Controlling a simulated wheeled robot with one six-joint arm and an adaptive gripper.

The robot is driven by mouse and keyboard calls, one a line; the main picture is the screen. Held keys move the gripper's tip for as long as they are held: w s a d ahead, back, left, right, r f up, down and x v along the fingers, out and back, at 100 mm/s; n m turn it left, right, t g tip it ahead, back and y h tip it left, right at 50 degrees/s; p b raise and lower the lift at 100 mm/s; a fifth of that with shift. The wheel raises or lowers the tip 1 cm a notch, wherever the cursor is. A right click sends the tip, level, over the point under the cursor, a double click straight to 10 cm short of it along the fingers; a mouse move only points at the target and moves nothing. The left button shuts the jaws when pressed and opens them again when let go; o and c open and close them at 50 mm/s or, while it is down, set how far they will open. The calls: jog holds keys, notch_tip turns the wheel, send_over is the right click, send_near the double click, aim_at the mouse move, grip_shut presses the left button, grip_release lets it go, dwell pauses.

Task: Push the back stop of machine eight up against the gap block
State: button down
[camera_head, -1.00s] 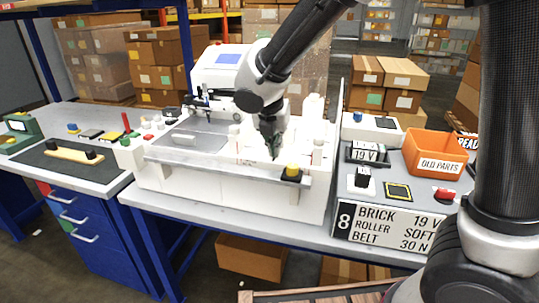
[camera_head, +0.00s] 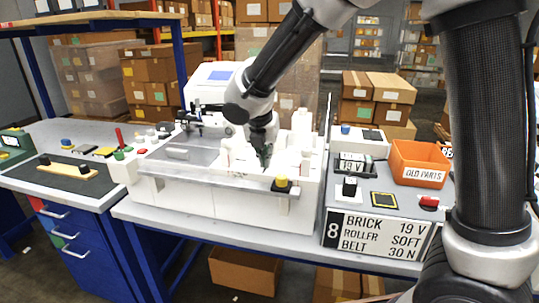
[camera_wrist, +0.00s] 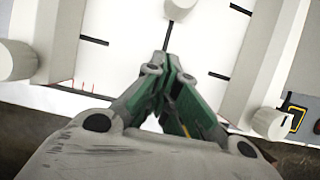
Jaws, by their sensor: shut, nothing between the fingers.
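Machine eight (camera_head: 180,195) is a long white machine on the bench, beside a sign with a large 8. My gripper (camera_head: 265,161) points down over the right part of its bed, between white upright posts. In the wrist view my gripper (camera_wrist: 166,72) has green-sided fingers drawn together with nothing held. Below it is a white bed (camera_wrist: 130,25) with black marks. A small round white knob on a thin stem (camera_wrist: 178,8) shows just beyond the fingertips; I cannot tell whether they touch. I cannot make out for certain which part is the back stop or the gap block.
A clear rail (camera_head: 205,186) runs along the machine's front, with a yellow knob (camera_head: 281,184) on a black block at its right end. White round ends flank the fingers left (camera_wrist: 14,60) and right (camera_wrist: 270,124). An orange bin (camera_head: 418,165) and the sign (camera_head: 372,235) stand right.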

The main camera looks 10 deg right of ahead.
jog(key=v, duration=1)
jog(key=s+d+m, duration=1.1)
jog(key=d+m, duration=0.4)
jog(key=m, duration=0.1)
jog(key=s+d+m+y, duration=0.1)
jog(key=s+d+m, duration=1)
jog(key=d+m, duration=0.5)
jog(key=shift+r+y, duration=0.3)
jog(key=shift+r, duration=0.2)
